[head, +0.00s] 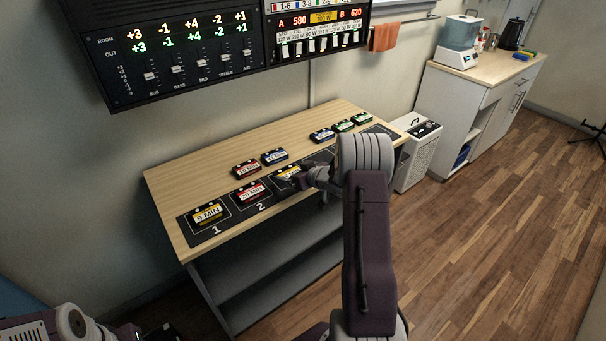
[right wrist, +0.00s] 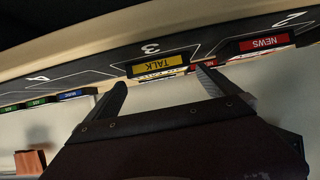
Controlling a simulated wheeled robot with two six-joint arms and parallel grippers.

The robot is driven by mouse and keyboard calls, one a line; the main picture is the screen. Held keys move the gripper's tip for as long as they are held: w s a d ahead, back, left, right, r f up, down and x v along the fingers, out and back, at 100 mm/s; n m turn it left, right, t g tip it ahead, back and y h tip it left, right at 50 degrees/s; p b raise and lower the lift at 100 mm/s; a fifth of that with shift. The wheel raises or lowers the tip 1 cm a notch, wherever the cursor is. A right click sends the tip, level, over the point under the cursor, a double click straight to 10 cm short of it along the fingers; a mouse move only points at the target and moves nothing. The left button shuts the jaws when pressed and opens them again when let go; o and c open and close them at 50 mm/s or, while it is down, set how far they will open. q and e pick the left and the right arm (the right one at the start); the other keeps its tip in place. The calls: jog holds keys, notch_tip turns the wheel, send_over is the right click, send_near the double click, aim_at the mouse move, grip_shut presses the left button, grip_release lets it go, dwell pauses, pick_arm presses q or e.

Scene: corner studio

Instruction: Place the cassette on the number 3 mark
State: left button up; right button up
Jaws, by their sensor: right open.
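A yellow cassette marked TALK (right wrist: 158,66) lies on the black mat (right wrist: 100,60) within the outline by the number 3. In the head view the yellow cassette (head: 286,171) is partly hidden by my right gripper (head: 292,179). In the right wrist view my right gripper (right wrist: 163,82) is open, with the yellow cassette just beyond and between its two fingertips. I cannot tell whether they touch it. My left arm shows only at the bottom left of the head view; its gripper is out of view.
A yellow cassette (head: 208,214) lies on mark 1 and a red one (head: 251,193) on mark 2. Behind the mat lie a red cassette (head: 246,168) and a blue one (head: 274,156). More cassettes (head: 343,126) lie farther right. Mark 4 (right wrist: 45,80) is bare.

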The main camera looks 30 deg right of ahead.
jog(key=p+v, duration=0.1)
jog(key=v, duration=0.8)
jog(key=shift+s+r, duration=0.2)
jog(key=shift+s, duration=0.15)
jog(key=s+a+f+g, duration=0.2)
jog(key=s+a+g, duration=0.3)
jog(key=s+a, duration=0.5)
jog(key=s+a+f+m+g, duration=0.1)
jog(key=s+a+f+g, duration=0.1)
jog(key=s+a+g, duration=0.4)
jog(key=s+a, duration=0.4)
jog(key=s, duration=0.2)
jog(key=shift+a+f+h, duration=0.2)
jog(key=shift+a+h, duration=0.1)
jog(key=shift+h, duration=0.1)
